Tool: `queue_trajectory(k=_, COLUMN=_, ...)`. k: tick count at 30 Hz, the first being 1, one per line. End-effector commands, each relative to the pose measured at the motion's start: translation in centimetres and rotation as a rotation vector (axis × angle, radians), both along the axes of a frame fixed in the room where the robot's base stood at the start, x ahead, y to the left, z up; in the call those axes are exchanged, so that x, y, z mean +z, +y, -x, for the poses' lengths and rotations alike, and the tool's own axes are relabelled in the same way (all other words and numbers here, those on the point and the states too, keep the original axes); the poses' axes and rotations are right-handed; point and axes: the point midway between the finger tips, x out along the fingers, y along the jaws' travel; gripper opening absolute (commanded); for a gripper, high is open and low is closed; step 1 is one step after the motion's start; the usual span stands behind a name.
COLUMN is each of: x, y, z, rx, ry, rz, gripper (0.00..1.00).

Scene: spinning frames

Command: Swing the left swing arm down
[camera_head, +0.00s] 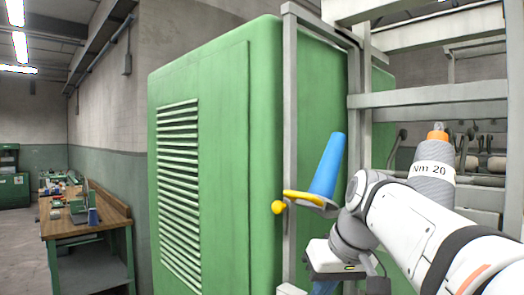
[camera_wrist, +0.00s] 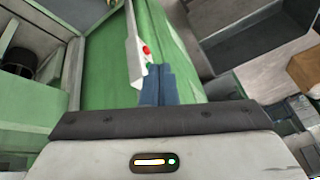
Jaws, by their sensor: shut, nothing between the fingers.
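A swing arm with a yellow bar (camera_head: 303,197) and a yellow ball knob (camera_head: 278,207) sticks out beside the grey frame post. A blue cone (camera_head: 328,165) stands on it, tilted to the right. My gripper (camera_wrist: 158,72) shows in the wrist view with its blue fingers together and nothing between them. In the head view only a bit of blue finger (camera_head: 325,287) shows, below the swing arm and under my wrist; the fingertips are out of frame. The swing arm cannot be made out in the wrist view.
A grey post (camera_head: 290,120) runs up beside the green cabinet (camera_head: 215,70). A grey cone marked "Nm 20" (camera_head: 433,165) stands behind my arm, near frame rails (camera_head: 430,100). A red button (camera_wrist: 146,50) lies just beyond my fingers. A workbench (camera_head: 85,225) stands far left.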

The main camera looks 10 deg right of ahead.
Motion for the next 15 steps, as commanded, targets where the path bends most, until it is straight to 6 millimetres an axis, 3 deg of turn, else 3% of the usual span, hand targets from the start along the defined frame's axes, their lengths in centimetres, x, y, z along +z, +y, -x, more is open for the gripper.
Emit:
queue_trajectory(k=1, x=4.5, y=-0.7, z=-0.9, rx=0.020, ry=-0.035, rz=-0.010, gripper=0.00)
queue_trajectory(k=9, x=20.3, y=-3.0, z=-2.4, rx=0.224, ry=-0.248, rz=-0.015, gripper=0.00)
queue_trajectory(k=12, x=24.8, y=-3.5, z=-1.9, rx=0.313, ry=-0.324, rz=0.008, gripper=0.00)
queue_trajectory(k=15, x=27.7, y=-3.7, z=-1.3, rx=0.378, ry=-0.377, rz=0.034, gripper=0.00)
